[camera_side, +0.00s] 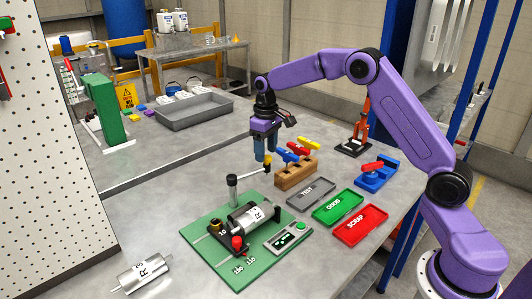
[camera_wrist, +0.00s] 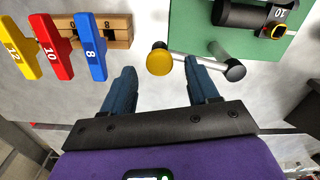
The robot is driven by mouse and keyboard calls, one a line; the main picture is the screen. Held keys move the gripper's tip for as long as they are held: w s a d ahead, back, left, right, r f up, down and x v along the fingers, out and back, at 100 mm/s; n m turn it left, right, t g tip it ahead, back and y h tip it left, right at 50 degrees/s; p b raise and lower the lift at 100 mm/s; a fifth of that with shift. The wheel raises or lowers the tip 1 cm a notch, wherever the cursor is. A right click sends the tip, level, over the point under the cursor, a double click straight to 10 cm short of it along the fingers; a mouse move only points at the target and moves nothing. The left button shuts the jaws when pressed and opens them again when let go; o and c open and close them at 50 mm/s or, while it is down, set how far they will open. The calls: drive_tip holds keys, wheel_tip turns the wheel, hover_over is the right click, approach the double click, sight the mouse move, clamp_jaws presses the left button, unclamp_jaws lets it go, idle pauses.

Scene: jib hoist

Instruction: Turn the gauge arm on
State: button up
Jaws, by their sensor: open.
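The gauge arm (camera_side: 250,171) is a thin pale bar on a dark upright post (camera_side: 232,192) at the back of the green base plate (camera_side: 210,262). A yellow knob (camera_side: 267,160) is at its far end, turned away from the silver cylinder. In the wrist view the bar (camera_wrist: 197,62) runs from a dark cap (camera_wrist: 235,70) to the yellow knob (camera_wrist: 159,62). My gripper (camera_side: 265,158) points down at the knob, open with blue fingers. In the wrist view its fingertips (camera_wrist: 159,74) are on either side of the knob; contact cannot be told.
A wooden block (camera_side: 294,175) with coloured handles stands close behind. TEST (camera_side: 311,192), GOOD (camera_side: 338,206) and SCRAP (camera_side: 361,225) trays lie right.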

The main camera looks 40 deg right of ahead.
drive_tip(key=shift+f, duration=0.75)
clamp_jaws()
drive_tip(key=shift+s, duration=0.1)
